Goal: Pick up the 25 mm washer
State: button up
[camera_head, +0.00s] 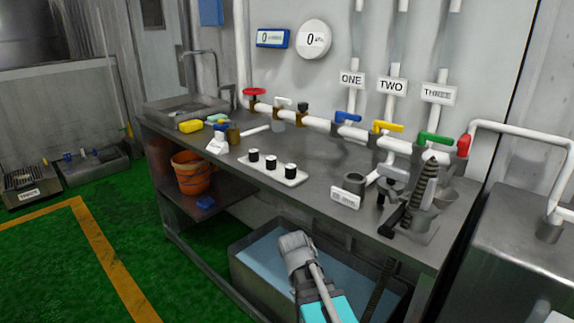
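I cannot make out a washer anywhere in the head view. A small white label (345,199) with lettering too small to read surely stands on the metal bench in front of a short grey open cup (354,178). The inside of the cup is too dark to tell what it holds. Part of my arm (298,252), with a grey rounded joint and a cyan section, rises at the bottom in front of the bench. My gripper's fingers do not show.
The bench (325,162) carries a white tray (268,177) with three black-and-white cylinders. A lever device (420,195) stands at its right end. White pipes with coloured valves run behind. A water tank (250,257) and orange bucket (190,175) are below.

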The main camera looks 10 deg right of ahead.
jog(key=w+a+r+n+t+h+p, duration=0.1)
jog(key=w+a+r+n+h+p, duration=0.15)
jog(key=w+r+n+p, duration=0.4)
jog(key=w+a+r+n+t+h+p, duration=0.1)
jog(key=w+r+n+h+p, duration=0.25)
jog(key=r, duration=0.55)
jog(key=n+t+h+p, duration=0.4)
jog(key=n+p, duration=0.5)
jog(key=p, duration=0.1)
send_near(289, 167)
jog(key=v, duration=0.2)
jog(key=shift+s+a+r, duration=0.15)
jog(key=shift+a+r, duration=0.05)
jog(key=shift+r, duration=0.15)
jog(key=shift+b+x, duration=1.45)
jog(key=shift+x, duration=2.9)
jog(key=shift+f, duration=0.2)
